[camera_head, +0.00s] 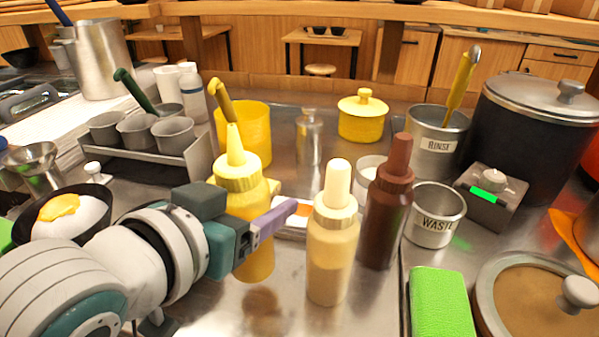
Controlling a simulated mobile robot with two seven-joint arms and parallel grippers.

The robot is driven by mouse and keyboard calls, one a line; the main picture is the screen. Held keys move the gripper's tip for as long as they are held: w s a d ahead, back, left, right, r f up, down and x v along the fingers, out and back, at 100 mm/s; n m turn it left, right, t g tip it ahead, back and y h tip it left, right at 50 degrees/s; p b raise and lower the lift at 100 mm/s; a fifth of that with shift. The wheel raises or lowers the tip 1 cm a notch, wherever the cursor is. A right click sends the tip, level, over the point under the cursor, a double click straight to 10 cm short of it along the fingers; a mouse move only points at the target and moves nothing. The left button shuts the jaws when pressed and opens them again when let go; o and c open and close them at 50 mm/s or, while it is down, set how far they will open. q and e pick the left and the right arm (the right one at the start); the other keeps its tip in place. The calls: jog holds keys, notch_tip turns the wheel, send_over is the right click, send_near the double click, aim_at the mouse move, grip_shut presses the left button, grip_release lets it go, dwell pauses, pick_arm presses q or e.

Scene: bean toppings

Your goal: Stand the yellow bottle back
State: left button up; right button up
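The yellow bottle (240,191) with a pointed nozzle is upright at the middle of the counter. My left gripper (277,216) reaches in from the left at the height of its body. One purple finger crosses the front of the bottle; the other finger is hidden behind it. The gripper looks shut on the bottle. A dark round reflection shows on the metal just below the base, and the bottle seems slightly above the counter. My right gripper is not in view.
A cream bottle (331,245) and a brown bottle (386,209) stand close on the right. Behind are a yellow container (256,128) and a lidded yellow pot (362,118). A WASTE cup (434,228) and green sponge (440,302) are farther right. Front counter is clear.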

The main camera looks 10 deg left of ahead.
pick_arm(q)
jog(key=shift+f+b, duration=0.6)
jog(key=shift+f, duration=1.45)
jog(key=o, duration=0.3)
jog(key=shift+f, duration=0.25)
jog(key=o, duration=0.5)
jog(key=shift+r, duration=0.15)
